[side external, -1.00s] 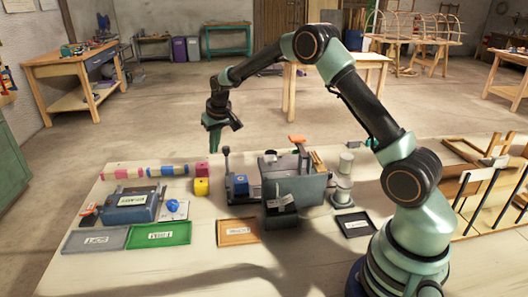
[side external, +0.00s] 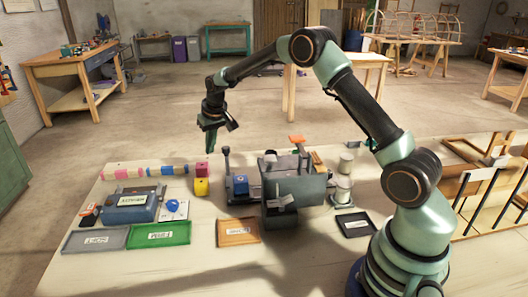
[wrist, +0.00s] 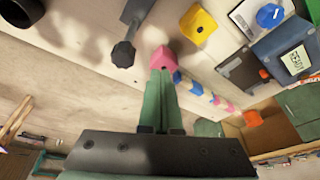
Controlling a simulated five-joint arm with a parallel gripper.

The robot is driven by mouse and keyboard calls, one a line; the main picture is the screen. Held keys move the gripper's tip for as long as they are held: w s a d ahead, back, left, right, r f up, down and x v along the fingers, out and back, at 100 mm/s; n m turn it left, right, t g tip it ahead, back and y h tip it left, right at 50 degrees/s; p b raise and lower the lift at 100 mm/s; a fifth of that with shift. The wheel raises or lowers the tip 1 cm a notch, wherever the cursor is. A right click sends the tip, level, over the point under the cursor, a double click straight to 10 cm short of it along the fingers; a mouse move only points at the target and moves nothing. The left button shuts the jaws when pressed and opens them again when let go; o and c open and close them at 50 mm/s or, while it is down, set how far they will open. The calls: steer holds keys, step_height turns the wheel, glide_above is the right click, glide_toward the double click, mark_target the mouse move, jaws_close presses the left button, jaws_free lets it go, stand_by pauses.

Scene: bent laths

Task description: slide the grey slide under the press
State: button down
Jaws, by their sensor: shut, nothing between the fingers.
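The press (side external: 300,187) is a grey machine near the middle of the bench in the side view. My gripper (side external: 210,150) is shut and empty, pointing down, left of the lever. In the wrist view its green fingertips (wrist: 162,72) overlap a pink block; contact cannot be told.
A blue display box (side external: 130,209) stands at the left. Green (side external: 160,234), brown (side external: 238,232) and black (side external: 355,225) trays line the front. A striped rod (side external: 140,171) lies behind the box.

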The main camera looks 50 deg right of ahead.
step_height(320, 180, up, 6)
stand_by(0.8)
steer(key=s+a+r+n+t, duration=0.1)
steer(key=s+a+r, duration=0.4)
steer(key=s+r, duration=0.7)
steer(key=s+a+f+n, duration=0.1)
steer(key=s+a, duration=0.1)
steer(key=s, duration=0.6)
steer(key=s+a+f+n+t, duration=0.1)
steer(key=s+a+f, duration=0.1)
steer(key=s, duration=0.7)
steer(key=shift+s+y, duration=0.15)
steer(key=shift+y, duration=0.15)
